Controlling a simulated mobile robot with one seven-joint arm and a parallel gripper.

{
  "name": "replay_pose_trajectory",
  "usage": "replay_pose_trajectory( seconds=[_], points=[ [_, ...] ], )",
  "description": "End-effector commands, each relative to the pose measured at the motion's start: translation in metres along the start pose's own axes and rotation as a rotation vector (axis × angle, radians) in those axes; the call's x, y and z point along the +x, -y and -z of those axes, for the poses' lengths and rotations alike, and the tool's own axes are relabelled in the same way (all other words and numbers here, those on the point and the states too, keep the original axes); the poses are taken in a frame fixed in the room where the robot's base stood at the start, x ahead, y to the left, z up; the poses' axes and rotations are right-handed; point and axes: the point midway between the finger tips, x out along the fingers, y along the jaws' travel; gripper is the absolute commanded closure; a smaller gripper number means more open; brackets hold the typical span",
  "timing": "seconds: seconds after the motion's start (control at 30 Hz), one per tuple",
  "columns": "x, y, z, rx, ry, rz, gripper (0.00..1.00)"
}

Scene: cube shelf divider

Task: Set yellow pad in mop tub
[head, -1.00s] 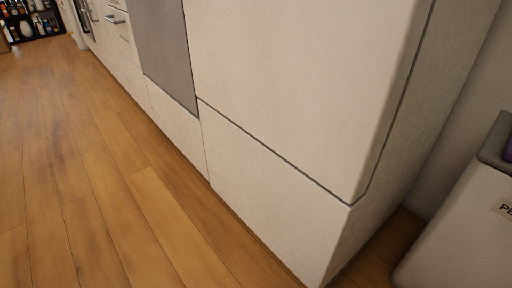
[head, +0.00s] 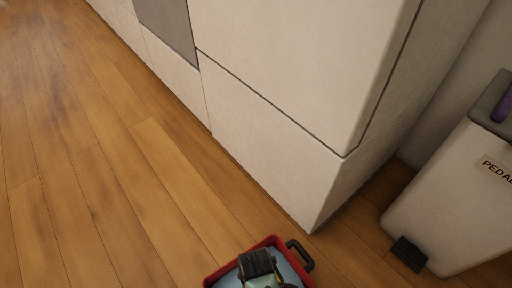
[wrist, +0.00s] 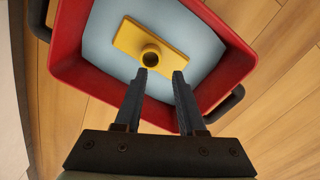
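The mop tub is red with black side handles and a pale blue inside. It shows in the wrist view (wrist: 72,40) and at the bottom edge of the head view (head: 268,241), standing on the floor. The yellow pad (wrist: 172,42) is a flat rectangle with a round, dark-holed collar. In the wrist view it appears inside the tub, tilted in the picture, against the pale blue. My gripper (wrist: 164,74) is open over the tub, its fingers apart with nothing seen between them. Its tips point at the collar's near side; I cannot tell whether they touch.
A pale cabinet (head: 270,70) stands close behind the tub. A cream pedal bin (head: 450,190) with a black pedal (head: 408,254) stands at the right, a purple item (head: 503,103) on its top. Wooden floor (head: 90,190) is clear to the left.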

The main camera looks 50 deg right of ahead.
Motion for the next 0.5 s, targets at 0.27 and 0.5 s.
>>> replay_pose_trajectory(
  seconds=[0.27, 0.5],
  points=[
    [-0.048, 0.0, 0.0, -0.001, 0.0, 0.0, 0.61],
    [-0.056, 0.0, 0.0, 0.001, 0.0, 0.0, 0.61]
  ],
)
